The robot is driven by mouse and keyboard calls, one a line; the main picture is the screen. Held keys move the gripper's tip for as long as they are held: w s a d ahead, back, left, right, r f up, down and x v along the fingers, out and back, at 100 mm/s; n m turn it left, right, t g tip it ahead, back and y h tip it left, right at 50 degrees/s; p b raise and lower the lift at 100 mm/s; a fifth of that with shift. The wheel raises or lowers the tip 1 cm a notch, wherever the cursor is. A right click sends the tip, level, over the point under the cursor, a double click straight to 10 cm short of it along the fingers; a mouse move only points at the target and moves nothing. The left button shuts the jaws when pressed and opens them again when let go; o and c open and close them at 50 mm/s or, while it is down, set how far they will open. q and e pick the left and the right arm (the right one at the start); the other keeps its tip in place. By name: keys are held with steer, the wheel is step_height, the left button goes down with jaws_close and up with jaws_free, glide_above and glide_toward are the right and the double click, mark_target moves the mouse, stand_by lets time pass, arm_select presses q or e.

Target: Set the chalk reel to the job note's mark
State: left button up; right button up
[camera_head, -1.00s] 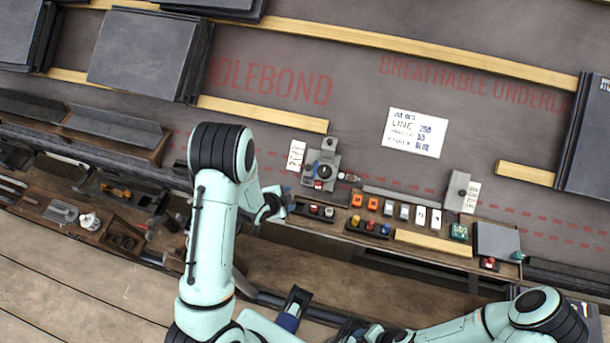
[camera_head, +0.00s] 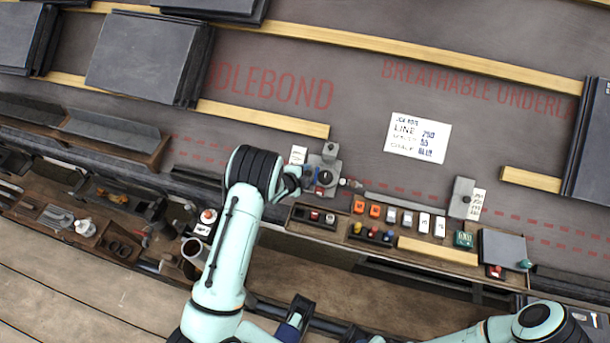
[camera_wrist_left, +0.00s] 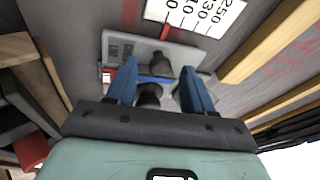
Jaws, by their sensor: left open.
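The chalk reel (camera_head: 328,168) is a grey device with a dark knob, set on the underlay at the middle of the head view. In the left wrist view its grey plate and a dark knob (camera_wrist_left: 161,66) show just past the fingers. A white scale card with numbers (camera_wrist_left: 195,14) and a red pointer lies beyond it. My left gripper (camera_wrist_left: 157,85) is open, with blue fingers on either side of the knob's line; contact cannot be told. The job note (camera_head: 418,137) is white and reads LINE, apparently 250, with smaller lines below. My right gripper cannot be made out.
A tool ledge with orange, white and coloured blocks (camera_head: 375,211) runs right of the reel. A second grey fitting (camera_head: 463,196) with a card stands further right. Slate stacks (camera_head: 148,58) and wooden battens (camera_head: 262,117) lie on the roof.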

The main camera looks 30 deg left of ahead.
mark_target(309, 156)
arm_select(q)
steer(key=shift+w+f, duration=0.2)
jaws_close()
steer(key=w+r, duration=0.2)
steer(key=w+a+r, duration=0.1)
steer(key=w+r, duration=0.1)
steer(key=w, duration=0.1)
steer(key=shift+w+a, duration=0.1)
steer(key=shift+w, duration=0.05)
steer(key=shift+r, duration=0.1)
steer(key=shift+c, duration=1.2)
jaws_free()
steer(key=shift+o, duration=1.2)
